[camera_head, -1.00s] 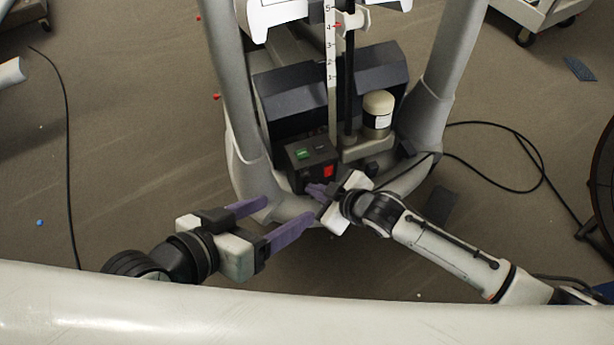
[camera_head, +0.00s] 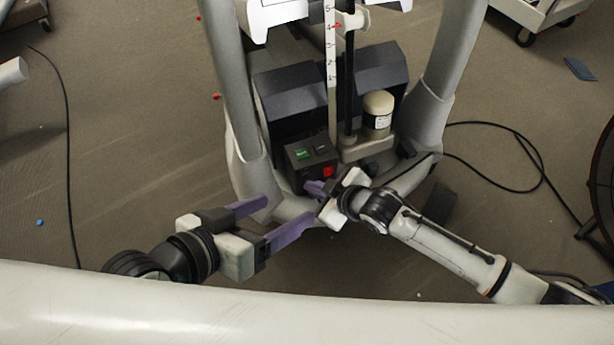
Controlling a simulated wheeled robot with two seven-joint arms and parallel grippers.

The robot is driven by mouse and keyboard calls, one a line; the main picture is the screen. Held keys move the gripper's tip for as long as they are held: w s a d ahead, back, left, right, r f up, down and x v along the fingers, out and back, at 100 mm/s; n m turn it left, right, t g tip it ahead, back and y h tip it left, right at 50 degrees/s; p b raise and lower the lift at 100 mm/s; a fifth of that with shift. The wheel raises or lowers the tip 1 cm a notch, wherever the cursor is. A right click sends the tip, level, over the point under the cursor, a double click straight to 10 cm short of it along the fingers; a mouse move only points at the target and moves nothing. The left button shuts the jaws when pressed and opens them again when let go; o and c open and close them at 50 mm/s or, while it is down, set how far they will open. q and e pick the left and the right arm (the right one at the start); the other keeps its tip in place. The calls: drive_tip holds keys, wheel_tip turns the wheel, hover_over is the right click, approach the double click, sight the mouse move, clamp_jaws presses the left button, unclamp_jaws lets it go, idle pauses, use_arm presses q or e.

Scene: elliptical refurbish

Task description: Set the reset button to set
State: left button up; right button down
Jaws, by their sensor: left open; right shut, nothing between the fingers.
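A dark control box (camera_head: 300,166) sits low on the machine in the middle of the head view. It has a green switch (camera_head: 303,154), a dark switch (camera_head: 320,149) beside it, and a red switch (camera_head: 327,172) on its front right. I cannot read which of these is the reset button or its setting. My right gripper (camera_head: 314,187) is shut and empty, its purple fingertips close to the box's lower front, below the red switch. I cannot tell if they touch it. My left gripper (camera_head: 289,206) is open and empty, to the lower left of the box.
The grey machine frame (camera_head: 446,65) rises on both sides of the box. A beige-topped cylinder (camera_head: 378,112) stands to the right. Black cables (camera_head: 500,188) lie on the floor at right. A pale curved rail (camera_head: 300,305) crosses the bottom. Floor at left is mostly clear.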

drive_tip(key=shift+w+a, duration=0.2)
drive_tip(key=shift+w, duration=0.2)
idle(0.4)
drive_tip(key=shift+s, duration=0.1)
drive_tip(key=shift+s+d+p, duration=0.4)
drive_tip(key=shift+s+p, duration=0.3)
drive_tip(key=shift+s+d+p, duration=0.35)
drive_tip(key=shift+s+p, duration=0.25)
drive_tip(key=shift+s, duration=0.15)
drive_tip(key=shift+s+d+p, duration=0.4)
drive_tip(key=shift+s+p, duration=0.2)
drive_tip(key=shift+s, duration=0.15)
drive_tip(key=shift+s+d+p, duration=0.35)
drive_tip(key=shift+s+p, duration=0.25)
drive_tip(key=shift+s, duration=0.15)
